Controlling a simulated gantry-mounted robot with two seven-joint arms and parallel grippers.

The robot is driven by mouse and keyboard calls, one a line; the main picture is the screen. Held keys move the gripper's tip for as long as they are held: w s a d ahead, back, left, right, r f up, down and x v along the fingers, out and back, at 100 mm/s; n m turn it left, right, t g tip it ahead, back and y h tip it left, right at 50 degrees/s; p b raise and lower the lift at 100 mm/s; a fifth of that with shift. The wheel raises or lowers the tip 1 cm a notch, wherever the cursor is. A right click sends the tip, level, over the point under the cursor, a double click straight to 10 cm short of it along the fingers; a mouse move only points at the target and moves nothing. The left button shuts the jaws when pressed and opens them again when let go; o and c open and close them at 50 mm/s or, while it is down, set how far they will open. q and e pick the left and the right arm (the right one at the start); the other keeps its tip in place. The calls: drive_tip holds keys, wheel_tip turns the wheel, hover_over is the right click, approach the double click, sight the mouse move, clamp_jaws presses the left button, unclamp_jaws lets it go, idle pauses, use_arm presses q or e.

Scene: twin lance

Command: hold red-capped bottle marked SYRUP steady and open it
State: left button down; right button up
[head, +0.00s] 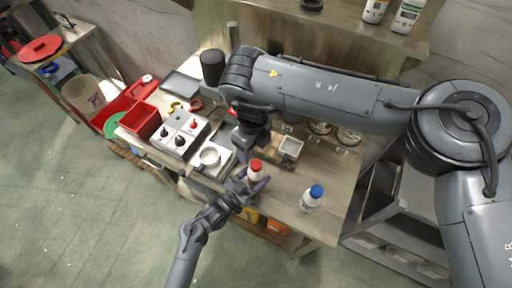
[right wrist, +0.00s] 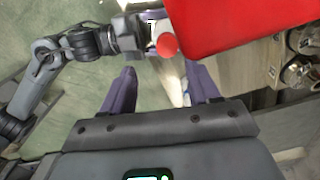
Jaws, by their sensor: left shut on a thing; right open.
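The red-capped bottle (head: 255,173) is white and stands upright near the front edge of the wooden bench. Its label is not readable. My left gripper (head: 251,184) is shut on its body from the front, below the cap. My right gripper (head: 250,148) hangs just behind the bottle in the head view, its fingers mostly hidden by its own wrist. In the right wrist view its purple fingers (right wrist: 160,90) are apart with nothing between them. The red cap (right wrist: 167,45) shows beyond the fingertips, beside my left gripper (right wrist: 148,32).
A blue-capped white bottle (head: 312,198) stands to the right on the bench. A grey box with knobs (head: 180,137), a white device with a round top (head: 211,159) and a small square dish (head: 289,148) stand nearby.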

sight(256, 164)
drive_tip(key=s+a+r+n, duration=0.1)
drive_tip(key=a+n, duration=0.1)
drive_tip(key=n, duration=1.6)
drive_tip(key=s+a+r+n, duration=0.1)
drive_tip(key=a+n, duration=0.1)
drive_tip(key=n, duration=1.6)
drive_tip(key=d+m, duration=0.1)
drive_tip(key=m, duration=0.2)
drive_tip(key=w+d+f+m, duration=0.1)
drive_tip(key=d+m, duration=0.1)
drive_tip(key=m, duration=0.2)
drive_tip(key=w+d+f+m, duration=0.1)
drive_tip(key=m, duration=0.2)
drive_tip(key=shift+w+d+f, duration=0.15)
drive_tip(key=shift+d+f, duration=0.1)
drive_tip(key=shift+d, duration=0.05)
drive_tip(key=shift+d+f+m, duration=0.15)
drive_tip(key=shift+f+m, duration=0.35)
drive_tip(key=shift+f, duration=3.55)
